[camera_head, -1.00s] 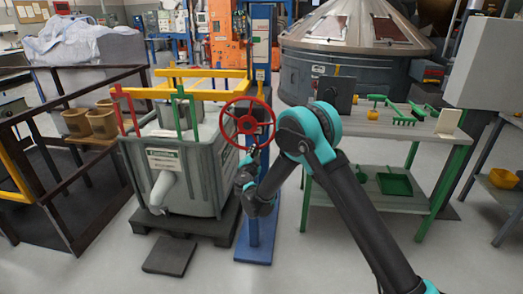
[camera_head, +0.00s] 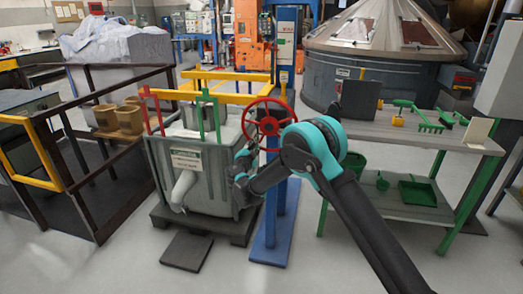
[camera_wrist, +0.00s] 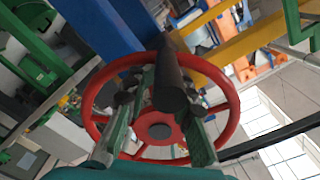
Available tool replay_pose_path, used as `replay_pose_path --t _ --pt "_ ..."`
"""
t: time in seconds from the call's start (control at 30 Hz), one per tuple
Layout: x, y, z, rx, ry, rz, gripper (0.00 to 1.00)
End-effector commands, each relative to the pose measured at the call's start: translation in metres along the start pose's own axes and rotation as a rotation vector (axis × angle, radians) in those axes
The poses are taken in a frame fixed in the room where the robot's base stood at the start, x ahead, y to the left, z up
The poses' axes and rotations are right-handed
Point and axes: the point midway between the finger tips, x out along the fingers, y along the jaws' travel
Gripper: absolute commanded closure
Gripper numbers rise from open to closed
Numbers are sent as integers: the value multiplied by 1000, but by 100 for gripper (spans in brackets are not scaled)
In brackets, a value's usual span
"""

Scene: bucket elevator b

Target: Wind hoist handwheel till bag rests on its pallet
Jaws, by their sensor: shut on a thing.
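The red hoist handwheel (camera_head: 269,99) is mounted on a blue post; it fills the middle of the wrist view (camera_wrist: 233,108). My gripper (camera_head: 250,154) is at the wheel's lower left. In the wrist view my gripper (camera_wrist: 160,95) has its fingers on either side of the wheel's dark handle (camera_wrist: 172,82) and is shut on it. The grey bag (camera_head: 217,165), with a white label and a pale spout, hangs below the yellow hoist frame (camera_head: 236,76). It is over the dark pallet (camera_head: 241,229); I cannot tell whether they touch.
The blue post (camera_head: 270,235) stands right of the bag. A green-legged bench (camera_head: 400,139) with green tools is to the right. Dark railings (camera_head: 119,194) are at the left. A dark slab (camera_head: 187,251) lies before the pallet.

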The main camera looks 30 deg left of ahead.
Motion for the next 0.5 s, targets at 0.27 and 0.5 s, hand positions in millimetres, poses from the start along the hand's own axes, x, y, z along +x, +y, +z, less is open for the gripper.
replay_pose_path --t 0.27,0.5 --pt "1 -34 16 7 -29 -10 100" --pt "0 -50 16 9 -31 -12 96"
